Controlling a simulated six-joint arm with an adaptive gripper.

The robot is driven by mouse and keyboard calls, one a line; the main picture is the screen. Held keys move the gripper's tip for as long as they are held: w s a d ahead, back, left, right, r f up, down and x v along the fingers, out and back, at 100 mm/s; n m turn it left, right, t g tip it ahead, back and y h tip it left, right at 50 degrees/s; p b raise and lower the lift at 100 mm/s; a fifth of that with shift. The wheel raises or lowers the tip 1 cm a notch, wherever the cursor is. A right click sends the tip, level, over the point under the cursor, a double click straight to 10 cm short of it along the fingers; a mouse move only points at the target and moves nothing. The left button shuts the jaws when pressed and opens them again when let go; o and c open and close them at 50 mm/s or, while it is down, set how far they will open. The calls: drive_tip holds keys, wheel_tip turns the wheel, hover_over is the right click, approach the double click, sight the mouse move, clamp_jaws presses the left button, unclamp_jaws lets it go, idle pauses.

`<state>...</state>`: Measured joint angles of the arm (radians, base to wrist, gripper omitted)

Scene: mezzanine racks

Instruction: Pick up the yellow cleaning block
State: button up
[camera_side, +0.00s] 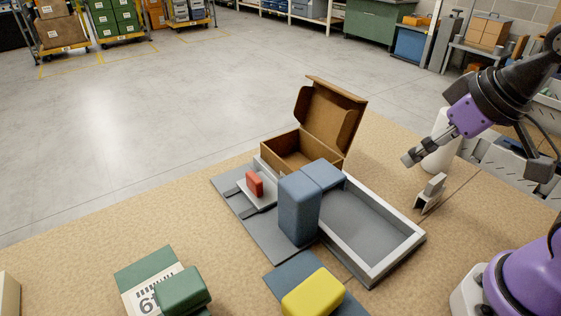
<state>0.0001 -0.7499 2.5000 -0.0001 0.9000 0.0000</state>
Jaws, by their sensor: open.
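The yellow cleaning block (313,293) lies at the bottom of the view on a dark blue-grey mat (288,272). The lower edge of the picture is close to it. My gripper (475,162) is at the upper right, raised above the table and well apart from the block. It is open, with nothing seen between its fingers; the arm's angle leaves its far side partly hidden.
A green block (182,290) lies left. A small grey clamp-like piece (433,188) stands below my gripper.

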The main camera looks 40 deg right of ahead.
drive_tip(key=n+g+y, duration=0.4)
drive_tip(key=n+g, duration=0.2)
drive_tip(key=n, duration=1.2)
approach(316, 292)
drive_tip(key=shift+n+y, duration=0.3)
drive_tip(key=shift+n, duration=0.2)
drive_tip(key=x, duration=0.5)
drive_tip(key=shift+w+d+f, duration=0.1)
drive_tip(key=shift+w+d, duration=0.1)
drive_tip(key=shift+d, duration=0.15)
drive_tip(key=x, duration=0.5)
drive_tip(key=shift+s+a+f, duration=0.2)
drive_tip(key=shift+f, duration=0.1)
drive_tip(key=c, duration=1.3)
